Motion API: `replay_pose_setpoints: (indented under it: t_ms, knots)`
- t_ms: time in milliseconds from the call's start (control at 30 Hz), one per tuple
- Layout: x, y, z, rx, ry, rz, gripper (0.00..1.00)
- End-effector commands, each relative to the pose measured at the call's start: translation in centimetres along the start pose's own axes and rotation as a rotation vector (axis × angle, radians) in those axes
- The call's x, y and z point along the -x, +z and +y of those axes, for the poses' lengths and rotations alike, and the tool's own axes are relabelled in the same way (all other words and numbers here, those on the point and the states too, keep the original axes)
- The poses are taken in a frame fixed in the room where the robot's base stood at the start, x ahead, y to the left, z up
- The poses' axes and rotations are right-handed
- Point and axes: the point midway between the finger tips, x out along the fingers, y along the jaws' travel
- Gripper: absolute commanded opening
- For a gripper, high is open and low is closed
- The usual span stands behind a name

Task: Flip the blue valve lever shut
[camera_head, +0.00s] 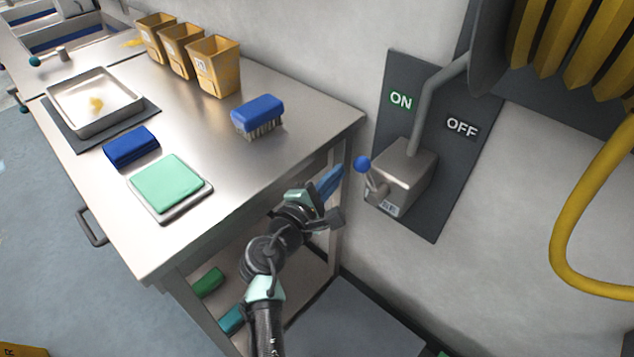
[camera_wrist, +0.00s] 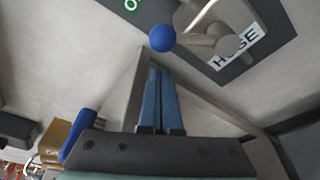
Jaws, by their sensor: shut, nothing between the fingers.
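The valve lever has a blue ball knob (camera_head: 362,163) on a short metal arm, mounted on a grey valve box (camera_head: 405,172) on the wall panel. The knob points up and left, on the side of the ON label (camera_head: 401,100); the OFF label (camera_head: 461,127) is to the right. My gripper (camera_head: 335,174) is shut and empty, left of the knob and slightly below it in the head view. In the wrist view the blue fingers (camera_wrist: 156,72) point toward the knob (camera_wrist: 162,38), which shows just beyond their tips. I see no clear contact.
A steel table (camera_head: 300,125) stands left of the valve, its corner close to my gripper. A yellow hose (camera_head: 565,230) hangs at right.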

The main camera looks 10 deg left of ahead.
Motion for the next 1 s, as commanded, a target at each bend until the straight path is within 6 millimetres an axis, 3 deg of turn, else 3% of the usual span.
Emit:
replay_pose_setpoints:
  t_ms: [200, 1000]
  knots:
    - [-0.3, 1.3, 0.0, 0.0, -0.001, 0.0, 0.0]
    - [-0.1, 1.8, 0.1, -0.072, 0.018, 0.0, 0.0]
